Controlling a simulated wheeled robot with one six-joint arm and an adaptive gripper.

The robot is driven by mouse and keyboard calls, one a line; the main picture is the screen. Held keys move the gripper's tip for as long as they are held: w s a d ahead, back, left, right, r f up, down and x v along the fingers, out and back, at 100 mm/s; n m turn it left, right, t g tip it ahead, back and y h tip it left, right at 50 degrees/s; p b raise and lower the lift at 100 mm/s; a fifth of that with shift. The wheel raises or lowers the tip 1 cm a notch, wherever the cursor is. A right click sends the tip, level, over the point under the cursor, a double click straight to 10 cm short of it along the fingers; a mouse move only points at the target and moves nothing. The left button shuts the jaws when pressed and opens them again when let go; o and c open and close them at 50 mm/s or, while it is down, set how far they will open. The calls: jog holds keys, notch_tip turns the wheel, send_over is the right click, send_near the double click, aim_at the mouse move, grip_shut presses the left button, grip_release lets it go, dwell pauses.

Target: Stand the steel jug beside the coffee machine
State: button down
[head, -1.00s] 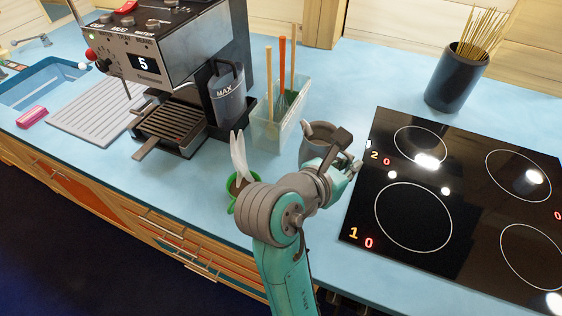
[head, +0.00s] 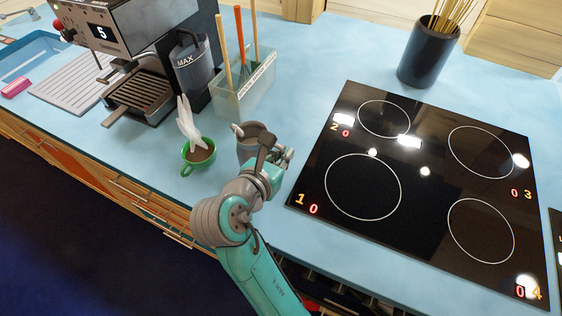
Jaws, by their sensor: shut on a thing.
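The grey steel jug (head: 247,147) is in my gripper (head: 271,154), near the hob's left edge. The jug looks roughly upright; I cannot tell whether its base touches the counter. My gripper is shut on its right side and hides part of it. The coffee machine (head: 128,25) stands at the upper left, with a drip tray (head: 138,96) and a dark container marked MAX (head: 191,72). The jug is apart from the machine, to its right and nearer the front.
A green cup (head: 186,170) of brown liquid, with a pale wispy shape above it, stands left of the jug. A clear bin (head: 232,104) of utensils stands behind it. The black hob (head: 335,235) lies right. A dark stick pot (head: 424,62) stands behind the hob.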

jog(key=shift+f, duration=1.7)
jog(key=shift+f, duration=0.15)
jog(key=c, duration=1.3)
grip_release()
jog(key=shift+s, duration=0.1)
jog(key=v, duration=1.2)
